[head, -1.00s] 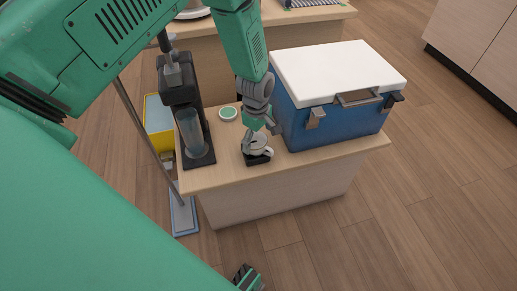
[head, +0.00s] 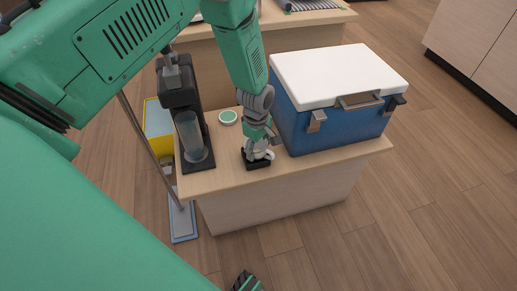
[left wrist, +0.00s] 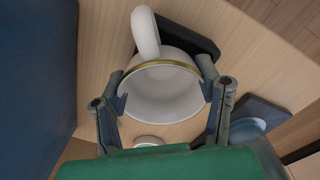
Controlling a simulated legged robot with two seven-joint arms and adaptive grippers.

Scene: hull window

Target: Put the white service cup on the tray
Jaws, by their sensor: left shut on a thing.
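The white cup (left wrist: 160,95) with a gold rim and a handle shows in the left wrist view, between the two fingers of my left gripper (left wrist: 163,98). In the head view the cup (head: 262,154) is mostly covered by the gripper. My left gripper (head: 258,148) is shut on the cup. A small flat black piece (left wrist: 190,38) lies at the cup's far side, on the wooden counter; in the head view it shows under the cup (head: 257,164). I cannot tell whether the cup touches it. No thing is clearly a tray. Dark fingertips (head: 246,281), perhaps my right gripper, show at the bottom edge.
A blue cooler with a white lid (head: 335,105) stands close right of the gripper. A black machine with a clear cylinder (head: 188,110) stands left. A round green-and-white lid (head: 228,117) lies behind. A grey striped item (head: 312,4) lies on the back counter. The counter's front edge is near.

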